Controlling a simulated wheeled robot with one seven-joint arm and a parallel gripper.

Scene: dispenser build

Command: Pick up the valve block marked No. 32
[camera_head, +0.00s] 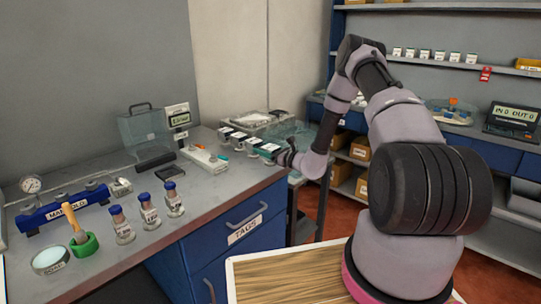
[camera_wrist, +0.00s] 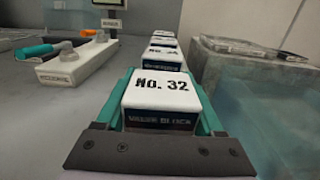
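The valve block marked No. 32 (camera_wrist: 160,92) has a white top and a dark front label. It is the nearest of a row of similar blocks. In the head view a teal and white shape (camera_head: 268,148) at the row's near end is small and partly behind my gripper (camera_head: 284,158). In the wrist view my gripper (camera_wrist: 162,125) has dark grey bolted mounts at the bottom, and teal strips run along both sides of the No. 32 block. I cannot tell whether they press on it. The block's base is hidden.
More valve blocks (camera_wrist: 163,55) stand in line behind. A clear-walled bin (camera_wrist: 255,75) is close on the right. A white device with a teal lever (camera_wrist: 75,63) lies to the left. The bench (camera_head: 210,185) is bare in front; sample vials (camera_head: 149,212) stand nearer.

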